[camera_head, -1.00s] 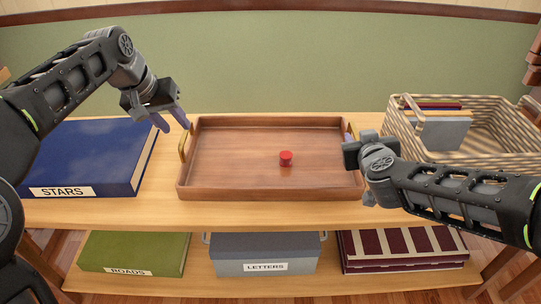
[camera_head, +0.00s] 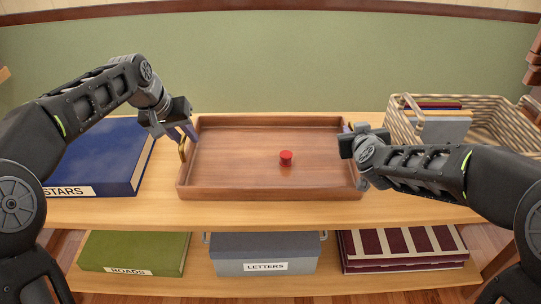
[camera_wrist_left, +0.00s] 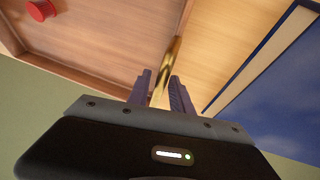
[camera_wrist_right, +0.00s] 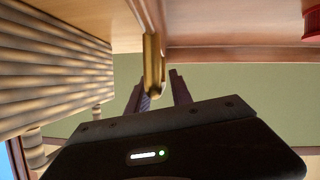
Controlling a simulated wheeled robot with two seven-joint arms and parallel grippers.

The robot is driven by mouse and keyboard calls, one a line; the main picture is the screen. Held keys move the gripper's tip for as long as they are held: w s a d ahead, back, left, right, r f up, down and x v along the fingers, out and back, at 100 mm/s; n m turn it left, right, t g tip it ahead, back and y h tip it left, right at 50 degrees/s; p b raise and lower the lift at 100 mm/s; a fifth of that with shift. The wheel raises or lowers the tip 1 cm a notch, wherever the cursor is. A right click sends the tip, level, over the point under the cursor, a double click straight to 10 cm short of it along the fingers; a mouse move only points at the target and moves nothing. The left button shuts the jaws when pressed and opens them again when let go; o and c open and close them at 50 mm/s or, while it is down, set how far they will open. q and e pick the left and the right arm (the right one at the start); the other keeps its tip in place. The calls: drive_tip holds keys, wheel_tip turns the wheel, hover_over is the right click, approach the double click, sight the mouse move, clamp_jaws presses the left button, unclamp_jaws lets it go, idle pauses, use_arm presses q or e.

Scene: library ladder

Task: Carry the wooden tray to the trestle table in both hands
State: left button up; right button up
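The wooden tray (camera_head: 240,150) lies flat on the upper shelf board, with a small red cylinder (camera_head: 286,157) standing in it. Its left brass handle (camera_head: 182,150) shows in the head view. My left gripper (camera_head: 184,134) is open at this handle; in the left wrist view the brass bar (camera_wrist_left: 170,60) runs between the spread fingers. My right gripper (camera_wrist_right: 158,84) is open at the other end; in the right wrist view the right brass handle (camera_wrist_right: 152,68) lies between its fingers. In the head view that handle is mostly hidden by my gripper.
A blue STARS book (camera_head: 115,150) lies left of the tray. A striped basket (camera_head: 490,135) with books stands to the right. The lower board holds a green book (camera_head: 135,250), a grey LETTERS box (camera_head: 265,250) and a maroon striped book (camera_head: 400,247). A green wall is behind.

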use_arm(q)
clamp_jaws()
use_arm(e)
clamp_jaws()
use_arm(q)
drive_tip(key=shift+r, duration=0.15)
idle(0.7)
